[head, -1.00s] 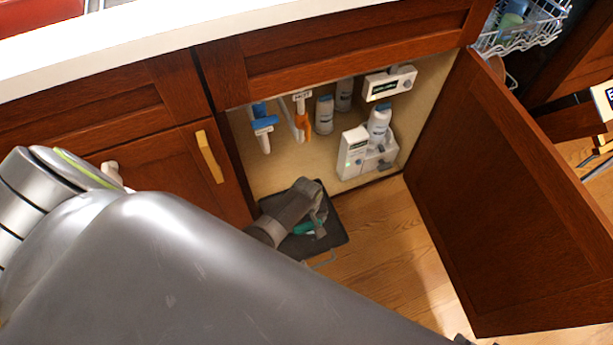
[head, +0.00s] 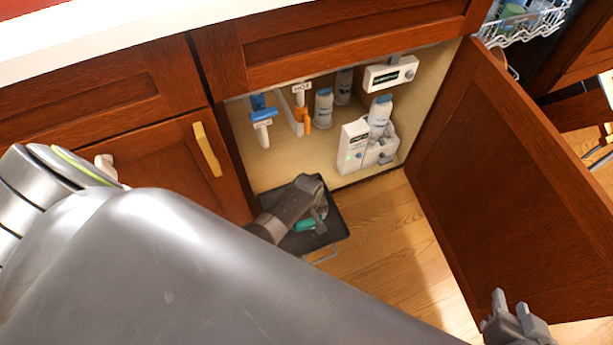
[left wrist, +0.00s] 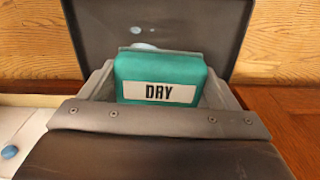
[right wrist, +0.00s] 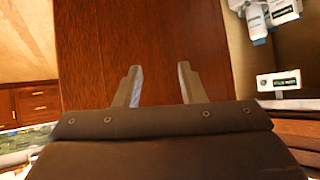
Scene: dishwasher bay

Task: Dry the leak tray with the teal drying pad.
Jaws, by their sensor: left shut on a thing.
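The dark leak tray (head: 335,232) lies on the wooden floor in front of the open sink cabinet; it also shows in the left wrist view (left wrist: 85,22). The teal drying pad (head: 304,225), labelled DRY, is between the fingers of my left gripper (head: 316,217). In the left wrist view the pad (left wrist: 160,72) is gripped on both sides and is over the tray; whether it touches the tray is hidden. Pale wet-looking spots (left wrist: 143,46) show on the tray just beyond the pad. My right gripper (head: 512,308) is open and empty by the cabinet door, also seen in the right wrist view (right wrist: 157,88).
The open cabinet door (head: 500,190) stands on the right, in front of my right gripper. Inside the cabinet are blue (head: 262,115) and orange (head: 305,118) valves, bottles, and a white unit (head: 353,147). Bare floor (head: 385,220) lies between tray and door.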

